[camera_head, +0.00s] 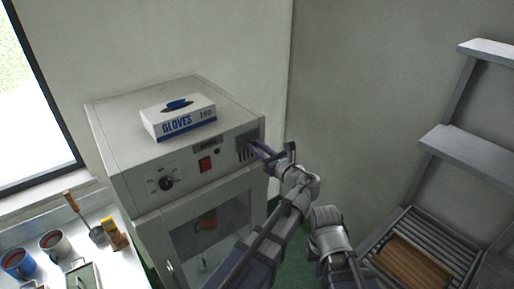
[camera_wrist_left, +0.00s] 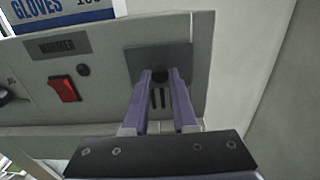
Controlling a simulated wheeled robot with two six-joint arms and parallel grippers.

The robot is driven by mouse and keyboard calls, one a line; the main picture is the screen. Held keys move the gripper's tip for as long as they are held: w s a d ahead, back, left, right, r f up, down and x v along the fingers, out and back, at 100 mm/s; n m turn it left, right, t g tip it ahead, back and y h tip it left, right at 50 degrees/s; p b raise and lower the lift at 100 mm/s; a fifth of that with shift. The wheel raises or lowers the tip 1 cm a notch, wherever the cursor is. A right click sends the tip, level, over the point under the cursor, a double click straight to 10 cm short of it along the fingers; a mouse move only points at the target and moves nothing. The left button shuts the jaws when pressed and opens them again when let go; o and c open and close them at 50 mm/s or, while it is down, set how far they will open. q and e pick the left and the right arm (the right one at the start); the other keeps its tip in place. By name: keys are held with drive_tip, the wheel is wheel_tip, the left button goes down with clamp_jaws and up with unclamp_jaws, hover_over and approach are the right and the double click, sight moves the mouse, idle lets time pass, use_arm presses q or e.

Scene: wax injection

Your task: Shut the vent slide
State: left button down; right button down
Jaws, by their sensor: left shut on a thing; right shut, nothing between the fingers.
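The vent slide is a dark grey plate (camera_head: 244,141) at the right end of the front panel of a grey warmer cabinet; it also shows in the left wrist view (camera_wrist_left: 146,57). Dark vent slots (camera_wrist_left: 160,98) show uncovered below the plate, between my fingers. My left gripper (camera_head: 256,147) reaches the plate from the right. In the left wrist view its purple fingers (camera_wrist_left: 160,76) are closed in on a small dark knob at the plate, mostly hidden by the fingertips. My right gripper's fingers do not show in either view.
The warmer (camera_head: 120,160) has a red switch (camera_head: 205,164) and a dial (camera_head: 166,183) left of the vent. A glove box (camera_head: 178,120) lies on top. Mugs and tools stand on a white table (camera_head: 120,262) at left. A metal rack (camera_head: 470,150) stands at right.

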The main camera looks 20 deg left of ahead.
sight(248, 155)
idle(0.5)
use_arm(q)
wheel_tip(248, 155, down, 6)
drive_tip(key=b, duration=0.6)
drive_tip(key=shift+f, duration=0.1)
drive_tip(key=shift+s, duration=0.1)
drive_tip(key=c, duration=0.7)
unclamp_jaws()
